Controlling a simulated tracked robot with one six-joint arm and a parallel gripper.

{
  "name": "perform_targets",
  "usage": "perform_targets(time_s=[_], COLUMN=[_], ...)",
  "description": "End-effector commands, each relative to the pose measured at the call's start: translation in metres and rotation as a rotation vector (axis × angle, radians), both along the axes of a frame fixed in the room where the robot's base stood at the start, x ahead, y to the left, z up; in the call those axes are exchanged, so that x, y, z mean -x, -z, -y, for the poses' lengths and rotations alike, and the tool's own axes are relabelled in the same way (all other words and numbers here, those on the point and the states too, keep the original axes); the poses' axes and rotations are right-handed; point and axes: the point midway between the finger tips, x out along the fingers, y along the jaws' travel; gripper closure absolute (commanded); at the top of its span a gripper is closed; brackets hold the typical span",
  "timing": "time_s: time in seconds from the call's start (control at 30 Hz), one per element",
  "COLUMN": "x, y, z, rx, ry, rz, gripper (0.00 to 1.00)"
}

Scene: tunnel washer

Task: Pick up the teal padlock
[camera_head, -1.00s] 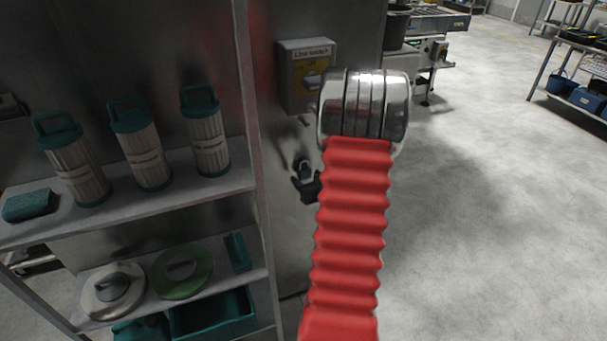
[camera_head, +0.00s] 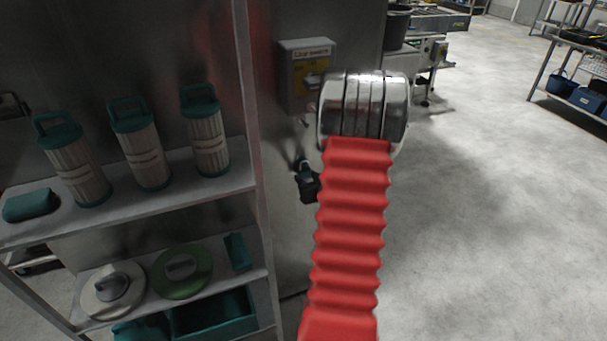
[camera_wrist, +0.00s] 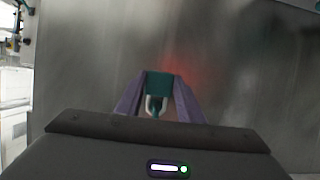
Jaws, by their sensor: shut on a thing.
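The teal padlock (camera_wrist: 158,85) is between the two fingers of my gripper (camera_wrist: 158,100) in the wrist view. Its teal body is at the fingertips, and its pale shackle points back toward the palm. My gripper is shut on it. In the head view my dark gripper (camera_head: 308,185) is small, partly behind my red arm, beside the metal wall panel and below the control box. Only a little of the padlock can be made out there.
A yellow-labelled control box (camera_head: 307,76) is on the metal panel just above my gripper. A shelf rack (camera_head: 230,180) at left holds several teal-capped filter cartridges (camera_head: 140,145), lids and a teal bin (camera_head: 212,315). Open floor (camera_head: 480,220) lies to the right.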

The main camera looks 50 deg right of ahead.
Motion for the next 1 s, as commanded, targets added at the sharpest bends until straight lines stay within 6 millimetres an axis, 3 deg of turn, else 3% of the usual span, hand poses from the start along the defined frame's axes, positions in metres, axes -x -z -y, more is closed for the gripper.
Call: perform_targets(time_s=[0.23,0.57,0.83,1.0], x=[0.000,-0.001,-0.002,0.005], y=[0.000,-0.002,-0.016,-0.015], z=[0.000,0.000,-0.002,-0.012], rx=[0.000,0.001,0.002,-0.001], ry=[0.000,-0.001,-0.004,-0.004], rz=[0.000,0.001,0.001,0.001], gripper=[0.90,0.90,0.90,0.90])
